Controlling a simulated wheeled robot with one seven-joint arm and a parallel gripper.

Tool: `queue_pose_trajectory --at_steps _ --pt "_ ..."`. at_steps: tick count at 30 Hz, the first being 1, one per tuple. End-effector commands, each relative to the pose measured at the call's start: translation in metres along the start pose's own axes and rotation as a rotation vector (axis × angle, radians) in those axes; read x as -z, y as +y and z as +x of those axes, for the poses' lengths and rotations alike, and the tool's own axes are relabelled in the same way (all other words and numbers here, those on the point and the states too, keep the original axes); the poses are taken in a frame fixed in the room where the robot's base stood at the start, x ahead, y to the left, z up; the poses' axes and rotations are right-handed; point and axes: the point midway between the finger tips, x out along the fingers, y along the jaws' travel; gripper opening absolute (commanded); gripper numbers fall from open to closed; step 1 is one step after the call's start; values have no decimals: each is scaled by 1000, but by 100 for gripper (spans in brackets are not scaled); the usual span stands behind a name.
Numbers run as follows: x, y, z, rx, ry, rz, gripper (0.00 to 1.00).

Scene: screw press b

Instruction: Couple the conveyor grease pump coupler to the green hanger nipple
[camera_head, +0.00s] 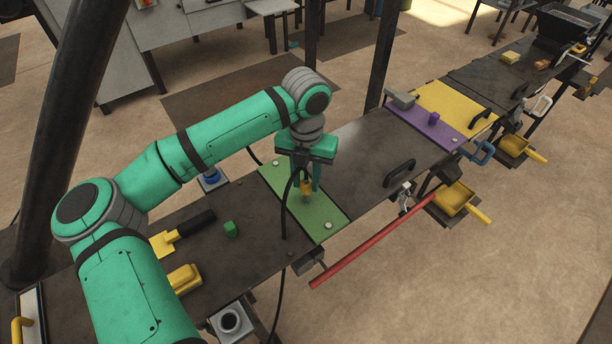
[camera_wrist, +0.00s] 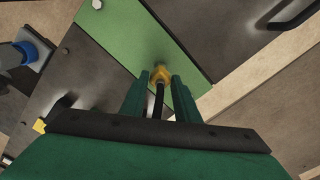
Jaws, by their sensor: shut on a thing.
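My gripper (camera_head: 304,190) points down over the green hanger plate (camera_head: 325,213), its fingers shut on the yellow-brass grease coupler (camera_head: 307,187). A black hose (camera_head: 285,205) runs from the coupler and hangs down past the near side. In the wrist view, the coupler (camera_wrist: 159,73) sits between the fingertips (camera_wrist: 160,84), with its far end against or just above the green plate (camera_wrist: 140,35). The hose (camera_wrist: 158,103) leads back between the fingers. I cannot make out the nipple; the coupler may hide it. I cannot tell whether the two touch.
A green block (camera_head: 231,229), a yellow black-handled scraper (camera_head: 180,233) and a yellow brush-like thing (camera_head: 184,279) lie left of the green plate. A red bar (camera_head: 375,240) juts out in front. A black handle (camera_head: 399,172) stands on the dark cover to the right, before a purple plate (camera_head: 420,120).

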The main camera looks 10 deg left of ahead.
Motion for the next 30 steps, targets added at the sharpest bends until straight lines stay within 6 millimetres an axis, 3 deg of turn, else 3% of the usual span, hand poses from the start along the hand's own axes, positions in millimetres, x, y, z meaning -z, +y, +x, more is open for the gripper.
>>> queue_pose_trajectory --at_steps 10,11,13,14,24,30 --pt "0 0 1 0 -1 0 2" --pt "0 0 1 0 -1 0 31" --pt "0 0 1 0 -1 0 48" --pt "0 0 1 0 -1 0 50" --pt "0 0 -2 0 -1 0 50" --pt "-1 -1 -27 1 -4 1 50"
